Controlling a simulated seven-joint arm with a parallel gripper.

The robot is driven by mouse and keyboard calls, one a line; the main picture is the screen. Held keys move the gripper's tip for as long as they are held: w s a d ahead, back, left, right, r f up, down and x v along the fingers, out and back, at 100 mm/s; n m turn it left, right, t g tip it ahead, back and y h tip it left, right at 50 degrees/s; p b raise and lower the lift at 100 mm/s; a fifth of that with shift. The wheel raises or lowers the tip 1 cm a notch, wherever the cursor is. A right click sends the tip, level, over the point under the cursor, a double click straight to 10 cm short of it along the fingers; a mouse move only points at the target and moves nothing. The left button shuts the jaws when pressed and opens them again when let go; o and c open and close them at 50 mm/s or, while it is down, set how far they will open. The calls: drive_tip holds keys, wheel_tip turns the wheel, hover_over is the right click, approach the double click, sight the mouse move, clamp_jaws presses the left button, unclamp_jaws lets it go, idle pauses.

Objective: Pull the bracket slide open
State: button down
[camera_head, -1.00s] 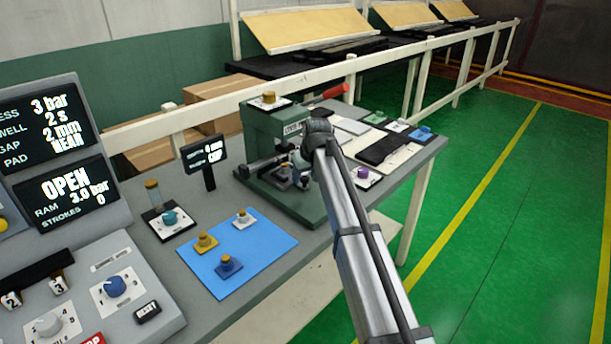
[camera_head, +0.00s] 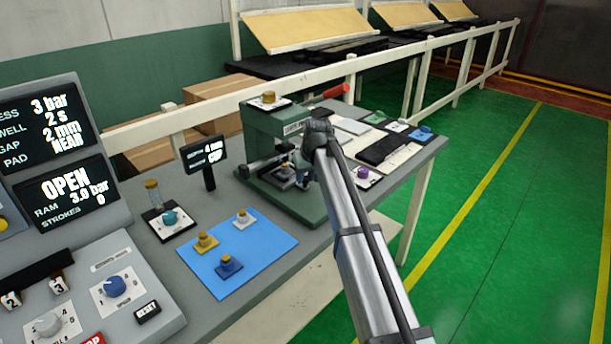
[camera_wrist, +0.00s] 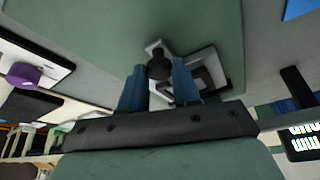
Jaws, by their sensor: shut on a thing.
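The bracket slide (camera_wrist: 203,86) is a pale plate with a dark recessed part, low on the green press (camera_head: 267,132). A round black knob (camera_wrist: 159,67) is at the slide's near end in the wrist view. My gripper (camera_wrist: 159,80) has its two blue fingers on either side of this knob and is shut on it. In the head view my gripper (camera_head: 300,168) is at the front of the press, beside the slide (camera_head: 283,173). My wrist hides part of the slide and the knob there.
A blue mat (camera_head: 240,254) with several small knobbed pieces lies in front of the press. A small sign (camera_head: 204,156) stands left of it. The control panel (camera_head: 92,290) is at lower left. Open green floor lies right.

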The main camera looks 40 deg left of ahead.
drive_tip(key=d, duration=1.1)
drive_tip(key=shift+d, duration=0.35)
drive_tip(key=c, duration=0.8)
unclamp_jaws()
drive_tip(key=shift+a, duration=0.1)
drive_tip(key=shift+c, duration=0.2)
drive_tip(key=shift+r, duration=0.1)
drive_tip(key=v, duration=1.3)
drive_tip(key=shift+d+r, duration=0.25)
